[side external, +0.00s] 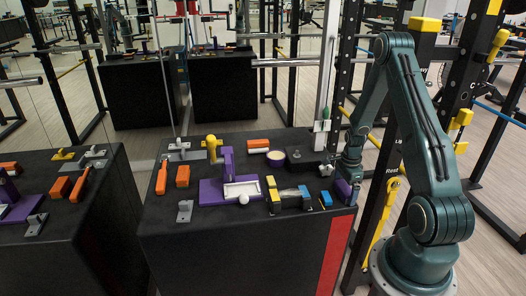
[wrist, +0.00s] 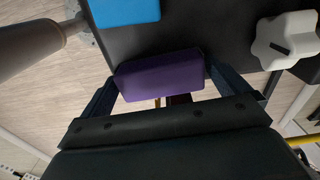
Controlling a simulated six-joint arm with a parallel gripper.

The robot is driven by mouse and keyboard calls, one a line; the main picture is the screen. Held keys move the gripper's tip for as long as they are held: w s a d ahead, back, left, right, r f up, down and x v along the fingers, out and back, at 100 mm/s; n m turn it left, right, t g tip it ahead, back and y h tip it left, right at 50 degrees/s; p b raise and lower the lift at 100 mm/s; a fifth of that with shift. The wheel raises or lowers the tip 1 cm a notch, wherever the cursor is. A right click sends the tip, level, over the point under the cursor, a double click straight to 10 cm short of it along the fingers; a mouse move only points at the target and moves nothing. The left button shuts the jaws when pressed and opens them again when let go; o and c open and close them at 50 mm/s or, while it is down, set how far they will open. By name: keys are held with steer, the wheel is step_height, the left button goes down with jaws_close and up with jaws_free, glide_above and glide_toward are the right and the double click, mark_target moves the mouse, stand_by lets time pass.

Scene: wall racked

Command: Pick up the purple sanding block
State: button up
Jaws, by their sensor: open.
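The purple sanding block (wrist: 162,75) lies at the edge of the black table, between the two fingers of my gripper (wrist: 163,84) in the wrist view. The fingers are open, one at each side of the block, with the left one close to its end. I cannot tell whether either finger touches it. In the side view the block (side external: 343,189) shows at the table's right end, partly hidden by my gripper (side external: 350,185), which points down there.
A blue block (wrist: 125,10) and a white star-shaped knob (wrist: 286,40) lie near the purple block. The black table (side external: 230,245) also holds a purple clamp-like fixture (side external: 212,192), a yellow piece (side external: 211,146) and orange blocks (side external: 183,176). A rack post (side external: 388,150) stands close behind my arm.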

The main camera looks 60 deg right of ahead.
mark_target(345, 187)
steer(key=c, duration=0.7)
steer(key=shift+r, duration=0.15)
steer(key=shift+c, duration=0.2)
step_height(345, 187, up, 20)
stand_by(0.3)
stand_by(0.4)
steer(key=o, duration=0.5)
steer(key=c, duration=0.4)
steer(key=w+a+f+n, duration=0.2)
steer(key=w+a+n, duration=0.1)
steer(key=w+a+f+n, duration=0.3)
steer(key=a, duration=0.1)
steer(key=w+a+f+n, duration=0.2)
steer(key=w+a+n, duration=0.1)
steer(key=a, duration=0.1)
steer(key=shift+w+f, duration=0.15)
steer(key=shift+w, duration=0.05)
